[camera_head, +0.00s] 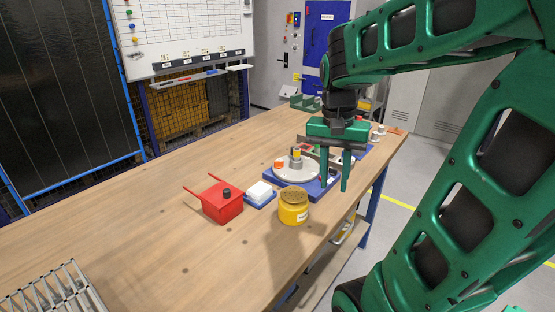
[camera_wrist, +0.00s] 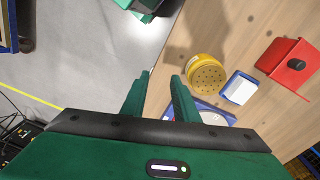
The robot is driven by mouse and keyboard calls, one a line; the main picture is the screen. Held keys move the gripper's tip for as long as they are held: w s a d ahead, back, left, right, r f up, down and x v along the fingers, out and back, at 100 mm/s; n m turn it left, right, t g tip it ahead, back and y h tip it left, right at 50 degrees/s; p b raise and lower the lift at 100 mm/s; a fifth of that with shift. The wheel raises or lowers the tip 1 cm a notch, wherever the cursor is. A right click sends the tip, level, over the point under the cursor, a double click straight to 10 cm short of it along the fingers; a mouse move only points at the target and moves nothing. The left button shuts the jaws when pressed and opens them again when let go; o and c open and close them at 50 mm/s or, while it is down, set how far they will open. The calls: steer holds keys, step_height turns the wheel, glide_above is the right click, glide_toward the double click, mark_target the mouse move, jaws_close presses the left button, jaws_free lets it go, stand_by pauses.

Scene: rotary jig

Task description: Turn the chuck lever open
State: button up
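The rotary jig has a round light-grey plate (camera_head: 297,174) on a blue base (camera_head: 316,188), towards the right side of the wooden table. A small grey and yellow upright part (camera_head: 296,156) and an orange piece (camera_head: 279,163) stand on the plate. I cannot clearly pick out the chuck lever; my gripper covers the jig's right side. My gripper (camera_head: 334,187) points down, its two green fingers apart and empty, over or just in front of the jig's right part.
A yellow pot (camera_head: 293,210) with a perforated top stands in front of the jig. A white block on a blue tray (camera_head: 260,199) and a red box (camera_head: 220,203) lie to its left. A metal rack (camera_head: 60,292) is at front left. The table's middle left is clear.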

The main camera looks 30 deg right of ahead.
steer(key=w+d+r+m, duration=0.25)
steer(key=w+m, duration=0.35)
steer(key=w, duration=1)
steer(key=m, duration=0.6)
glide_above(279, 164)
steer(key=shift+y, duration=0.4)
steer(key=f, duration=1.1)
steer(key=shift+w+d+f, duration=0.1)
steer(key=shift+w+f, duration=0.15)
steer(key=shift+w, duration=0.05)
steer(key=shift+c, duration=0.3)
jaws_close()
